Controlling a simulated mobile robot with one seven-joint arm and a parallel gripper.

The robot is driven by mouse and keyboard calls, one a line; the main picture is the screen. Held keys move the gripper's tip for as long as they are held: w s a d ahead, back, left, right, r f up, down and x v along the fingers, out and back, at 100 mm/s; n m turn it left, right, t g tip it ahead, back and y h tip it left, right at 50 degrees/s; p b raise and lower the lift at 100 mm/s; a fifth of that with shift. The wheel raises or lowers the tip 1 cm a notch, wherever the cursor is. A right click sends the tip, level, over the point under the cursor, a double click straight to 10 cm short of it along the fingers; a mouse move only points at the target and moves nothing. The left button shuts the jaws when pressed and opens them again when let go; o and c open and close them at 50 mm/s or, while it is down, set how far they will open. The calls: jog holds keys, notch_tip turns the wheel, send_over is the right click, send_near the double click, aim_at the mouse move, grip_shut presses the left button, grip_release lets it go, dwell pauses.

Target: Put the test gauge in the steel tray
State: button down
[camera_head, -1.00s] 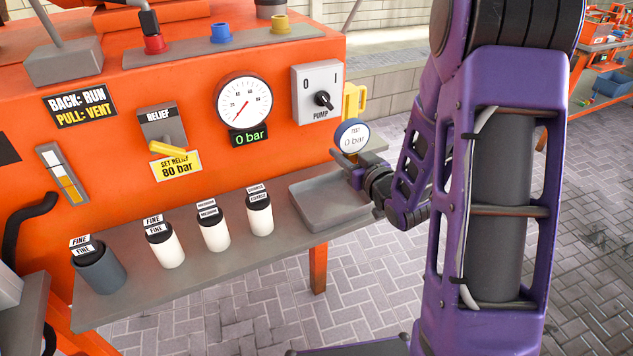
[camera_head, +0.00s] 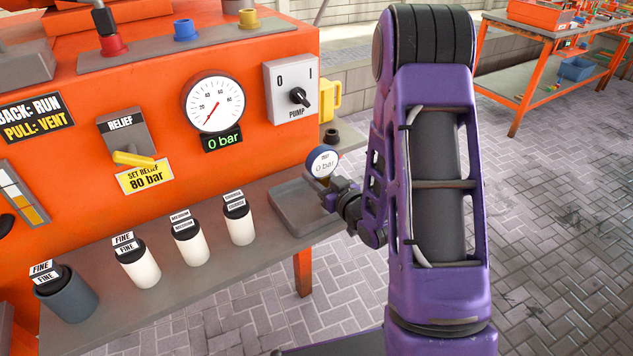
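The fingertips are small and partly hidden. The grey steel tray (camera_head: 290,216) is at the right end of the bench shelf. The gauge and gripper are over the tray's right part in the picture. I cannot tell how high above its floor they are. The tray looks empty where it shows.
Several labelled cartridges, one a white cylinder (camera_head: 190,247), stand on the shelf (camera_head: 180,290) left of the tray. The orange panel behind has a dial (camera_head: 213,103), a relief lever (camera_head: 133,159) and a pump switch (camera_head: 292,92). A dark fitting (camera_head: 331,136) stands behind the gauge.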

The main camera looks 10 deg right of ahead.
aim_at(325, 184)
jog(key=shift+f, duration=0.5)
jog(key=shift+f, duration=0.1)
jog(key=c, duration=0.6)
grip_release()
jog(key=shift+o, duration=0.2)
jog(key=v, duration=0.3)
jog(key=p+v, duration=0.1)
jog(key=v, duration=0.5)
jog(key=shift+s+d+r, duration=0.15)
jog(key=shift+s+r, duration=0.1)
jog(key=shift+r, duration=0.15)
jog(key=p+v, duration=0.1)
jog(key=p, duration=0.2)
jog(key=shift+s+d, duration=0.1)
jog(key=shift+s, duration=0.2)
jog(key=shift+s+d+f+p, duration=0.15)
jog(key=shift+s+p, duration=0.2)
jog(key=shift+p, duration=0.2)
